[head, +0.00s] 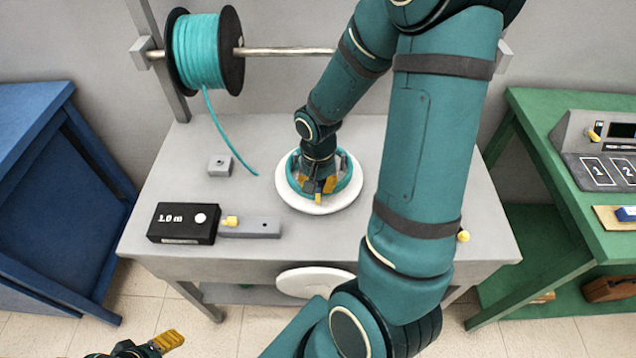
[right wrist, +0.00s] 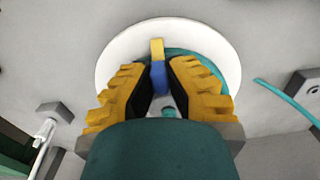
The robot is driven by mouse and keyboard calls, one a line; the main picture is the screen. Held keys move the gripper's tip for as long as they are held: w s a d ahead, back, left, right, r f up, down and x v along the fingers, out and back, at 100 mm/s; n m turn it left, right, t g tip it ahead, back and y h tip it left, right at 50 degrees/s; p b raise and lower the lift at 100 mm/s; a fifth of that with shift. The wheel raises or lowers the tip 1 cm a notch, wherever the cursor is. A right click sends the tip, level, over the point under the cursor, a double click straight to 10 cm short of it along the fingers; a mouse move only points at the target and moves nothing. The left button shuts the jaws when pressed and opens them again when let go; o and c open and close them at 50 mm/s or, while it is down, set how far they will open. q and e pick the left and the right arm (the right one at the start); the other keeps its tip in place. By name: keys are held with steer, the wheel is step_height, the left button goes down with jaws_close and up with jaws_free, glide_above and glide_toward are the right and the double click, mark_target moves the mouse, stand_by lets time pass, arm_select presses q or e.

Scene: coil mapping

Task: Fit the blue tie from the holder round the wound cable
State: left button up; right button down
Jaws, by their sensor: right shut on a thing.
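The wound teal cable (head: 350,188) lies as a ring on a round white plate (head: 303,204) on the grey table. My right gripper (head: 318,188) points down over the ring. It is shut on a blue tie (right wrist: 158,76) with a yellow tab (right wrist: 157,49). The tie is at the cable ring in the right wrist view; whether it passes round the cable is hidden by the fingers (right wrist: 163,85). Part of the ring (right wrist: 205,66) shows beside the right finger. My left gripper (head: 166,341) shows only in part at the bottom left, away from the table.
A spool of teal cable (head: 198,52) hangs on a rod behind, with a loose end reaching the table. A black counter box (head: 182,223) and a grey block with a yellow knob (head: 250,227) stand front left. A green bench (head: 560,215) at right bears a holder board (head: 608,217).

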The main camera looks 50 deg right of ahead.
steer(key=c, duration=1)
jaws_free()
steer(key=shift+c, duration=0.2)
step_height(320, 180, up, 12)
